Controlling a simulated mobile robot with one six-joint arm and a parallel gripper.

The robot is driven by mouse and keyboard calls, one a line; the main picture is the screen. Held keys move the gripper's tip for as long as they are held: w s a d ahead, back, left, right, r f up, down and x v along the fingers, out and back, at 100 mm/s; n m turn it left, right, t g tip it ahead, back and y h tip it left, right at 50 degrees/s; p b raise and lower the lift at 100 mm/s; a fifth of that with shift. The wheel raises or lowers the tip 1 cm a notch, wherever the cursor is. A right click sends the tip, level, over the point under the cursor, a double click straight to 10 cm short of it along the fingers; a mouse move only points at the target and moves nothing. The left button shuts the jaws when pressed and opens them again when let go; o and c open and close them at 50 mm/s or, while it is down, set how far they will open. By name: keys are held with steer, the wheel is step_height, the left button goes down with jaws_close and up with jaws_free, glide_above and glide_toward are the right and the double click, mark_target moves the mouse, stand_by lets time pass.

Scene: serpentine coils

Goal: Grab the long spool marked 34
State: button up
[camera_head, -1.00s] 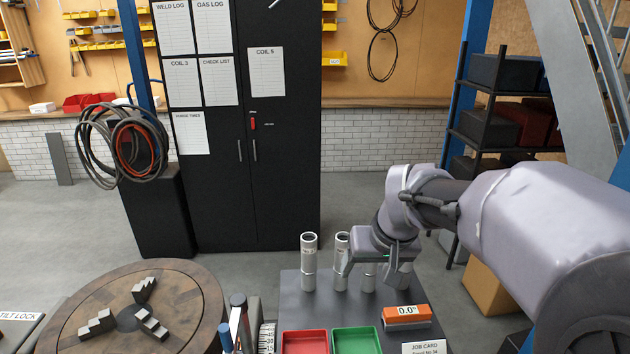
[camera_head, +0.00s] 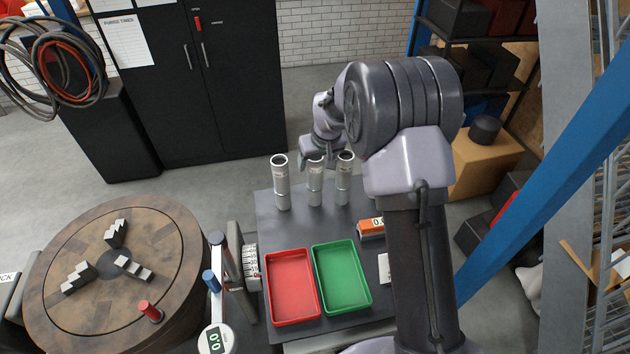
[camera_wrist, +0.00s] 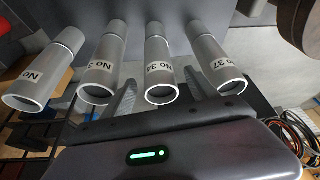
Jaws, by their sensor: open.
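The spool marked No 34 (camera_wrist: 160,68) is a grey cylinder with a white label, third from the left in the wrist view, where it appears tilted. My gripper (camera_wrist: 163,94) is open, with one finger on each side of this spool in that view. I cannot tell whether the fingers are far enough forward to surround it or touch it. In the head view my gripper (camera_head: 316,156) is at the tops of the standing spools; their numbers are too small to read there.
Neighbouring spools stand close on both sides, including one marked No 37 (camera_wrist: 216,65). A red tray (camera_head: 291,287) and a green tray (camera_head: 341,277) lie on the dark table (camera_head: 268,222). An orange gauge (camera_head: 370,228) sits right of the spools.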

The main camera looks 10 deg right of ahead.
steer(key=x, duration=0.2)
steer(key=shift+w+f, duration=0.25)
steer(key=shift+s+r, duration=0.1)
steer(key=shift+c, duration=1.3)
jaws_close()
